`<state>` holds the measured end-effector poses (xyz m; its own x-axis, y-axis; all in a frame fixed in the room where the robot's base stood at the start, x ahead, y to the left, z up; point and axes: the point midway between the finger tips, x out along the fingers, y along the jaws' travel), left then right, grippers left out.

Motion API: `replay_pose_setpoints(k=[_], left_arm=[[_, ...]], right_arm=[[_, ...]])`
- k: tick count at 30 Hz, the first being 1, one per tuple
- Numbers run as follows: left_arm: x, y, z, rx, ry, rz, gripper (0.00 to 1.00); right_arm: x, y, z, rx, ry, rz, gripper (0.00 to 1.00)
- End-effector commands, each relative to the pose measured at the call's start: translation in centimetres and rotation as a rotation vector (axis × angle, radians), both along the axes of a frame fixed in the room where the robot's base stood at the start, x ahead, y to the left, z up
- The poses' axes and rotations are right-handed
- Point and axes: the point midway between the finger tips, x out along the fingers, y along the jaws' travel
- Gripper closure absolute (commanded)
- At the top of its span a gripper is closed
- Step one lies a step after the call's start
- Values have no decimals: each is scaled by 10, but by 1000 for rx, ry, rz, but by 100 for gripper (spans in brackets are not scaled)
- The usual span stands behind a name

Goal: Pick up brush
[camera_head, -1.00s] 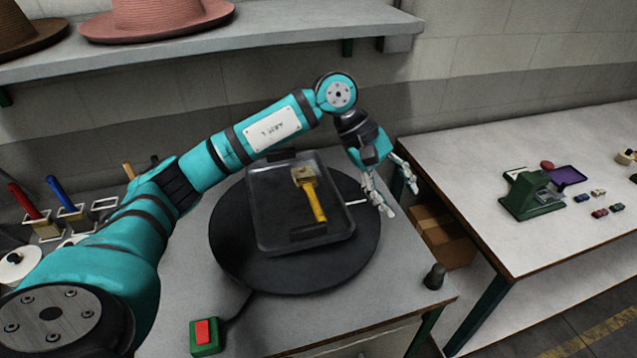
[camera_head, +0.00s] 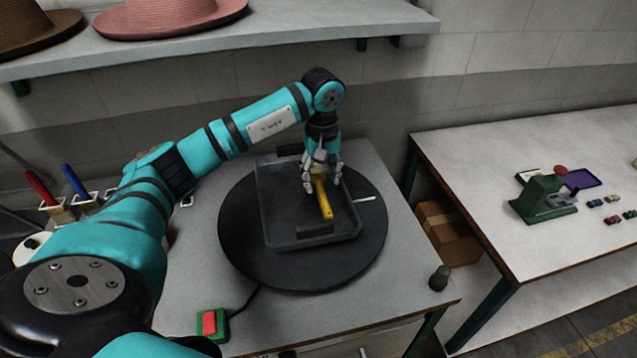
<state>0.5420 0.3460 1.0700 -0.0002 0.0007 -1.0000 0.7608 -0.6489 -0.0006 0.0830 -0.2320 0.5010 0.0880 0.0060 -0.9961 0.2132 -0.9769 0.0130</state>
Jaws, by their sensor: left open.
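The brush (camera_head: 324,203) has a yellow handle and lies in a dark grey tray (camera_head: 268,215) on a round black turntable (camera_head: 240,255). Its handle points toward the front of the tray. My left gripper (camera_head: 322,188) is over the brush's far end, pointing down, with its fingers open on either side of it. The gripper hides the brush's head. I cannot tell whether the fingers touch the brush. My right gripper is not in view.
A green box with a red button (camera_head: 209,322) sits at the table's front. A small dark knob (camera_head: 438,278) stands at the right corner. A shelf (camera_head: 290,30) with hats (camera_head: 165,17) is above. Another table (camera_head: 470,185) with a green press (camera_head: 543,198) stands to the right.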

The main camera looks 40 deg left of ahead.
Motion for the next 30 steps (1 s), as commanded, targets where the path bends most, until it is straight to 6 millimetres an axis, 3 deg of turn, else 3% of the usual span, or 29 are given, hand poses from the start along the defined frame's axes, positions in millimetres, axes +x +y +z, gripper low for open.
replay_pose_setpoints(k=[5,11,15,23,30], left_arm=[[-1,-1,-11,-2,3,0,52],[-3,-7,-36,-2,7,-1,52],[-1,-6,-55,-2,2,0,52],[-1,-6,-61,-1,-1,-1,52],[-1,-6,-60,-1,-1,-1,79]], right_arm=[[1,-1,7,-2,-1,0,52],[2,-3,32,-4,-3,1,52],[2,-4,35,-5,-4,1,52],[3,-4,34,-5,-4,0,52],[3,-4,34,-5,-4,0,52]])
